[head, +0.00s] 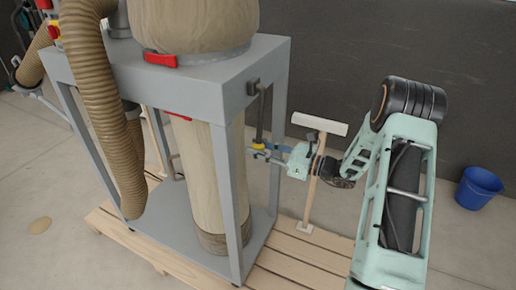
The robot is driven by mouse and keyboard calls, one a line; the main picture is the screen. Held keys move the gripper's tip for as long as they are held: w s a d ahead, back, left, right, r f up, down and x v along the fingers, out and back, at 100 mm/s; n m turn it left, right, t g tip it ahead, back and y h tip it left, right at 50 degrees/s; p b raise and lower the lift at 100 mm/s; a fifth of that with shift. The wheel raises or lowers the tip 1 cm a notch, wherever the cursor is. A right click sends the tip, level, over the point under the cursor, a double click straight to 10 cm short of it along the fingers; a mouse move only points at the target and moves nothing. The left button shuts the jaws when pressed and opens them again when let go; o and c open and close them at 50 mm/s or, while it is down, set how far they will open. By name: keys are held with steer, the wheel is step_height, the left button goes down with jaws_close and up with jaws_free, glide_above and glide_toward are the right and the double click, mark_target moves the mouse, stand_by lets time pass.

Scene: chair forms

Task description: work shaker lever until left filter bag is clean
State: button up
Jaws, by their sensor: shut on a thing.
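A dust collector with a grey steel frame (262,68) stands in the middle left of the head view. A tan upper bag (195,25) sits on top with a red clamp (161,60); its top is cut off. A long beige lower bag (205,180) hangs inside the frame, darker at its bottom. I cannot tell which is the left filter bag. The shaker lever (260,112) hangs from a bracket on the frame's right side. My gripper (262,151) is shut on the lever's lower end, near a yellow part. The fingers partly hide the grip.
A ribbed tan hose (95,90) runs down the frame's left front. A wooden pallet (300,252) lies under the frame. A pale T-shaped tool (311,185) stands upright close to my wrist. A blue bucket (479,188) is at right. A dust patch (40,226) lies left.

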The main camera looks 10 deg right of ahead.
steer(key=o, duration=0.5)
steer(key=s+a, duration=0.1)
steer(key=s+a+r+p, duration=0.1)
steer(key=s, duration=0.1)
steer(key=s+a+p, duration=0.1)
steer(key=shift+s+r, duration=0.25)
steer(key=shift+r, duration=0.25)
